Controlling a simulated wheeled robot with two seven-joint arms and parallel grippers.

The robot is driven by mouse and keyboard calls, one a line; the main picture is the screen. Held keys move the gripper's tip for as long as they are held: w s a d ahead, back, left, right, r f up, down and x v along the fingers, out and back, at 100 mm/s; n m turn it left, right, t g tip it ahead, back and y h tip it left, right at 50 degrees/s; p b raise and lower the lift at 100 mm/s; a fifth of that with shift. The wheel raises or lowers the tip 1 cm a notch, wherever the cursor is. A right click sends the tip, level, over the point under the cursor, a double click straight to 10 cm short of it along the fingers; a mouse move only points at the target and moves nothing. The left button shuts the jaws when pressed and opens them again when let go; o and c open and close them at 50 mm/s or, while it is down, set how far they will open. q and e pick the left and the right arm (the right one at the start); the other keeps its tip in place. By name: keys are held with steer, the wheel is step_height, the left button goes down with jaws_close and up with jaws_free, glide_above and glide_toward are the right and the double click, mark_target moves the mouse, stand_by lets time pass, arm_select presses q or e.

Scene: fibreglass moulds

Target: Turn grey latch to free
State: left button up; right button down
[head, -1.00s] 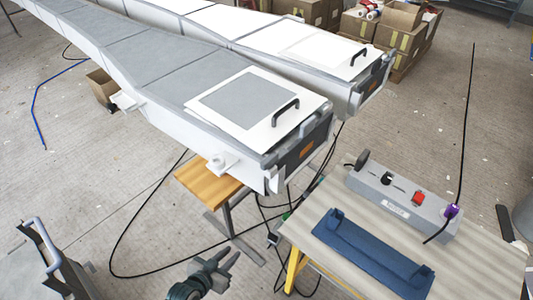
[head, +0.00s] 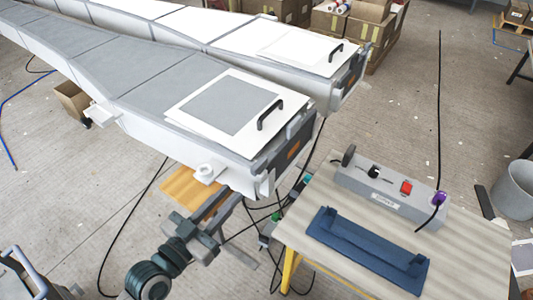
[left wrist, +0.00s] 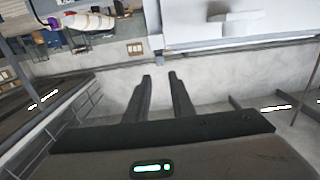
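The near mould (head: 250,135) is a long white and grey body with a lid and black handle. A pale, rounded latch-like fitting (head: 208,172) sticks out of its near side, close to the end. Whether it is the grey latch, and how it is turned, is too small to tell. My left gripper (head: 218,222) is in front of and below this fitting, apart from it. In the left wrist view its two dark fingers (left wrist: 160,76) stand apart with nothing between them, and a white mould surface (left wrist: 240,22) lies beyond them. My right gripper is in neither view.
A workbench (head: 300,240) at the right bears a grey control box (head: 385,190) and a blue tray-like part (head: 368,250). A wooden stool (head: 190,186) stands under the mould end. Black cables lie on the floor. A second mould (head: 300,45) lies behind.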

mark_target(266, 157)
arm_select(q)
steer(key=p+x, duration=0.4)
steer(key=x, duration=1.2)
steer(key=shift+w+d, duration=0.15)
steer(key=shift+w, duration=0.1)
steer(key=shift+w+d+p, duration=0.25)
steer(key=shift+w+p, duration=0.05)
steer(key=shift+w, duration=0.05)
steer(key=shift+f, duration=0.1)
jaws_close()
